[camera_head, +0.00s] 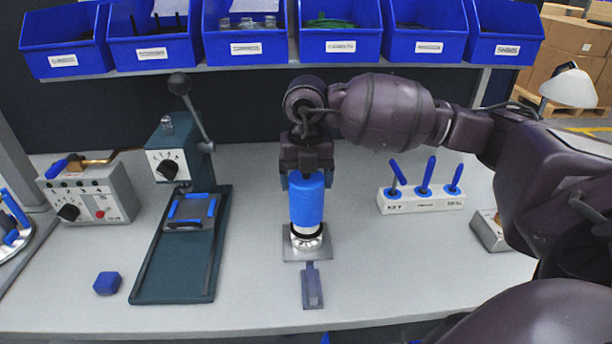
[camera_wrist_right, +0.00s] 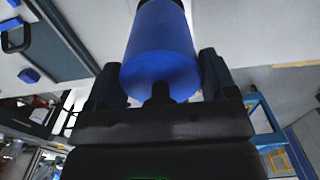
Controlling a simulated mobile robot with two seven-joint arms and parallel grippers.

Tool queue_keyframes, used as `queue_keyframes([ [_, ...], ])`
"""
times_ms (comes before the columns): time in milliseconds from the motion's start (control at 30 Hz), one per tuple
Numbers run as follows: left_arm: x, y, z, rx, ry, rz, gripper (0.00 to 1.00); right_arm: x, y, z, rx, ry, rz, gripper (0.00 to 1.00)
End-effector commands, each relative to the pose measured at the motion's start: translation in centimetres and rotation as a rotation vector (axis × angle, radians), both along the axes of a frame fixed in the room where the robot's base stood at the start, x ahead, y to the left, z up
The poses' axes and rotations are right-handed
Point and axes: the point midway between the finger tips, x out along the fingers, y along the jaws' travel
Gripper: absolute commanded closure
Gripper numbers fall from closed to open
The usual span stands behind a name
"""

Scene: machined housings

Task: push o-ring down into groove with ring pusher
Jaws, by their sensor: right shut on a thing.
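The ring pusher is a blue cylinder (camera_head: 306,203) standing upright in the middle of the bench. My right gripper (camera_head: 306,178) comes from above and is shut on its upper end. In the right wrist view the blue pusher (camera_wrist_right: 160,50) sits between the two fingers of the gripper (camera_wrist_right: 160,85). Under the pusher is a round silver housing (camera_head: 307,238) on a square metal plate (camera_head: 292,253); the pusher's lower end meets its top or is just above it, I cannot tell which. The o-ring and groove are hidden. My left gripper is not in view.
A green lever press (camera_head: 168,265) stands to the left, with a small blue block (camera_head: 107,283) beside it. A flat grey piece (camera_head: 312,287) lies in front of the plate. A white tool holder (camera_head: 420,203) stands right. Blue bins (camera_head: 340,45) line the back shelf.

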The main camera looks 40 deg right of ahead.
Motion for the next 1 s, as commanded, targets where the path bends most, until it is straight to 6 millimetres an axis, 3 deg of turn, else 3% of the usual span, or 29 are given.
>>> queue_keyframes([
  [1000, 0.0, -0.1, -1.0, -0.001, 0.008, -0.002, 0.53, 0.0, 0.0, -2.1, -0.001, 0.001, 0.0, 0.49],
])
